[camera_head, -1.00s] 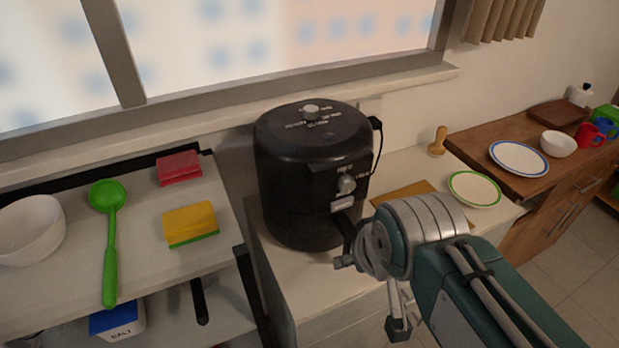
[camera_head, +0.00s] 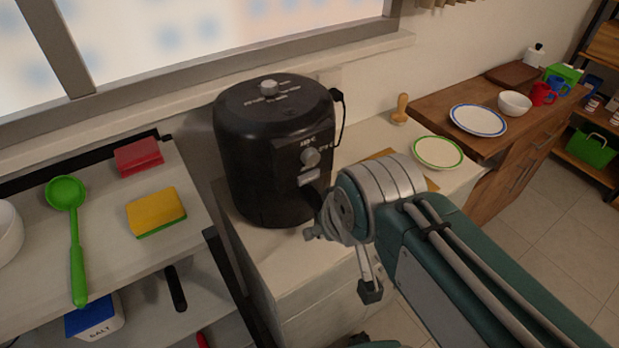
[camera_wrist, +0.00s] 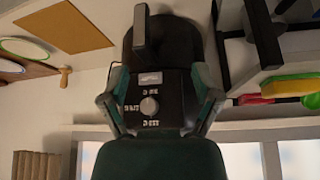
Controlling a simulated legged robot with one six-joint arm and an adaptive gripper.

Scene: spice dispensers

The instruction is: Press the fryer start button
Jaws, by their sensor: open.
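The black air fryer (camera_head: 268,140) stands upright on the pale counter beneath the window. Its front has a grey round knob (camera_head: 311,157) with a pale rectangular button (camera_head: 307,176) below it. My wrist view shows the fryer upside down, with the knob (camera_wrist: 149,106) and the button (camera_wrist: 150,78) facing me. My gripper (camera_wrist: 160,92) is open and empty, its teal fingers either side of the fryer's front panel in that view. Contact cannot be told. In the head view my arm reaches to the fryer's front right; the fingertips are not clear there.
A shelf at left holds a green ladle (camera_head: 72,235), a yellow sponge (camera_head: 156,211), a red block (camera_head: 138,157) and a white bowl (camera_head: 8,235). A green-rimmed plate (camera_head: 438,152) is right of the fryer. A wooden cabinet (camera_head: 505,150) with dishes stands farther right.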

